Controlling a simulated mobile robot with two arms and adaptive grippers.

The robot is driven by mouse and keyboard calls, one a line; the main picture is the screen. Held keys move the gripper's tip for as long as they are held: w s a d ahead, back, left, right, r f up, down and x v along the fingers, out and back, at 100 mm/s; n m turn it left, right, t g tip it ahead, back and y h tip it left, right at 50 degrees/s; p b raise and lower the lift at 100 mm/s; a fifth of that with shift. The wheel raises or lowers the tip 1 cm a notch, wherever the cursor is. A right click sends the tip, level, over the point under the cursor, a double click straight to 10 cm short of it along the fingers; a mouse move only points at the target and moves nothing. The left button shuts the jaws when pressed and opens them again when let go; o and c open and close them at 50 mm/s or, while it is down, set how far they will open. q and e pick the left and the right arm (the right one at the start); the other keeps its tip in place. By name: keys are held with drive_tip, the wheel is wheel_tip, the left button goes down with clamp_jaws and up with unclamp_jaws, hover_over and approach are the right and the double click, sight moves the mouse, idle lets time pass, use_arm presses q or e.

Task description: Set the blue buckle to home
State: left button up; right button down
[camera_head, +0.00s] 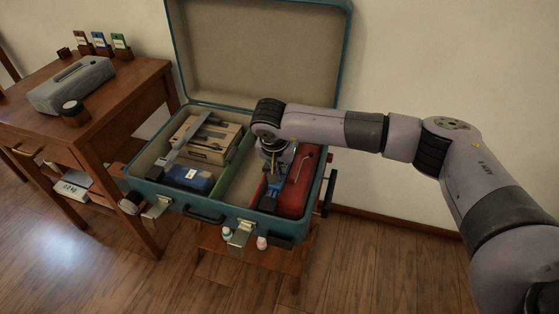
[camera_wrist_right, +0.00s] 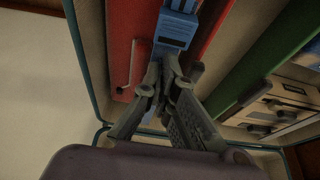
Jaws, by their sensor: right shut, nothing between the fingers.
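The blue buckle (camera_wrist_right: 175,29) sits on a blue strap in the right compartment of the open teal suitcase (camera_head: 228,229), beside a red case. In the head view, blue parts of the strap and buckle (camera_head: 268,190) show just below my right gripper (camera_head: 272,172). My right gripper's fingers are shut and empty, and in the right wrist view their tips (camera_wrist_right: 166,66) lie close to the buckle's near edge. I cannot tell whether they touch it. The fingers hide part of the strap. My left gripper is not in view.
The red case (camera_head: 297,183) carries a metal hook-shaped tool. A green divider (camera_head: 236,170) separates it from a cardboard box (camera_head: 208,141) and blue box (camera_head: 190,179). The raised lid (camera_head: 262,50) stands behind. A wooden desk (camera_head: 130,100) with a grey case stands at the left.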

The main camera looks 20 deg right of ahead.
sight(274, 189)
drive_tip(key=shift+w+f, duration=0.1)
drive_tip(key=shift+f, duration=0.15)
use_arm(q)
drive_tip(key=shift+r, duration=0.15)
use_arm(e)
drive_tip(key=shift+s+a, duration=0.15)
drive_tip(key=shift+s, duration=0.05)
drive_tip(key=shift+s+a, duration=0.35)
drive_tip(key=shift+s, duration=0.2)
drive_tip(key=shift+s+a, duration=0.35)
drive_tip(key=shift+s, duration=0.2)
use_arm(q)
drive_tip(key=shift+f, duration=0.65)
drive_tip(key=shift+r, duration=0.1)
